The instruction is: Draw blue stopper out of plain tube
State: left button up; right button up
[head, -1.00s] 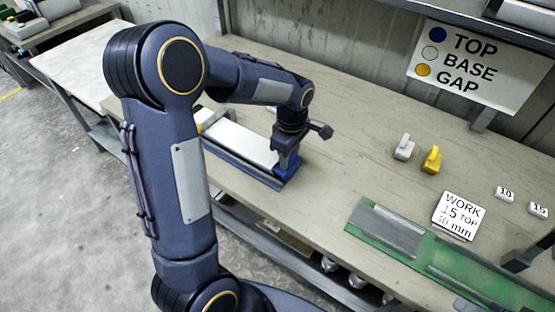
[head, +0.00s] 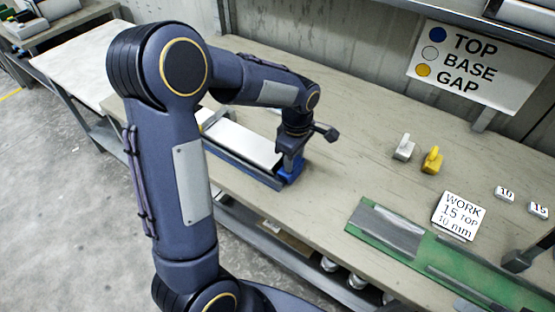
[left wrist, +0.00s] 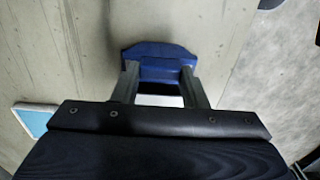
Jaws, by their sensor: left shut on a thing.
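My left gripper (head: 290,160) is shut on the stopper from above. In the left wrist view the gripper's two fingers (left wrist: 158,85) sit on either side of the blue stopper (left wrist: 158,53), with a white patch between them below it. Whether the stopper is fully clear of the tube I cannot tell, as the gripper covers much of the joint. My right gripper's jaws are not seen.
A grey block (head: 403,149) and a yellow block (head: 432,161) stand mid-bench. A WORK card (head: 459,215) lies near a green tray (head: 362,234) at the front right. Number tags (head: 505,193) are at the right. A colour sign (head: 478,65) hangs behind.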

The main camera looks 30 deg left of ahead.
pick_arm(q)
jog(key=shift+r, duration=0.1)
jog(key=shift+r+p, duration=2.35)
jog(key=shift+r, duration=0.6)
